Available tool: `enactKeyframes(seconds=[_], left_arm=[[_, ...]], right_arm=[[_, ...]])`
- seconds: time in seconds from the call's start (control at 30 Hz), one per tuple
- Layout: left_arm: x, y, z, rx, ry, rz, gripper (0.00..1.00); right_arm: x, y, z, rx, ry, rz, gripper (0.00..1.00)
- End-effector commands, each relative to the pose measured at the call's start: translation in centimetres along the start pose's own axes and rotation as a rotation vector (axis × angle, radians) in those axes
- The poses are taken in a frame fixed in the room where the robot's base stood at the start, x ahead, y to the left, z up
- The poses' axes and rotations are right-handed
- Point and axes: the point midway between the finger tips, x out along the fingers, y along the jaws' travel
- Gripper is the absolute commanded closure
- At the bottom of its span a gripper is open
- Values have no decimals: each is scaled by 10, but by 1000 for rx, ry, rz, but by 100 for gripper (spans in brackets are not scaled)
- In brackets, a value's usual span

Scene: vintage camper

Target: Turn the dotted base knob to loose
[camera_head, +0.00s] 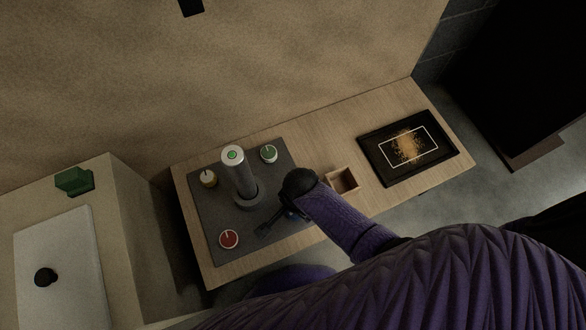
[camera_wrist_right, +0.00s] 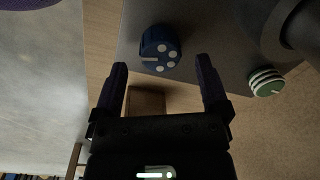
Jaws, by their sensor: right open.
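The dotted knob (camera_wrist_right: 160,50) is blue with several white dots and a white pointer line on its face. It sits on the grey mat (camera_head: 215,210); in the head view my right arm mostly hides it. My right gripper (camera_wrist_right: 160,68) is open and empty. In the right wrist view the knob appears between and just past its fingertips, with no visible contact. In the head view the gripper (camera_head: 265,229) is a dark shape over the mat's front right. My left gripper is not in view.
A tall silver cylinder (camera_head: 241,178) stands mid-mat. A small open wooden box (camera_head: 343,181) and a black framed tray (camera_head: 373,169) lie to the right.

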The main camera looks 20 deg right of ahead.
Motion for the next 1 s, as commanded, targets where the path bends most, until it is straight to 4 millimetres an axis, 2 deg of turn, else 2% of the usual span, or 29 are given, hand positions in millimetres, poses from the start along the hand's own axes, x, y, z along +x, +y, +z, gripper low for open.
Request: enactKeyframes(seconds=[0.03,0.1,0.37,0.8,1.0], left_arm=[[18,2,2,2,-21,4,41],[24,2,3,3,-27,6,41],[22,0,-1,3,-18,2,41],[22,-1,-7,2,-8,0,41],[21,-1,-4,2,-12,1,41]], right_arm=[[24,3,1,0,-5,10,5],[32,3,0,1,-3,8,5],[28,0,-1,1,1,0,5],[28,0,0,0,1,1,98],[28,0,0,-14,0,1,99]])
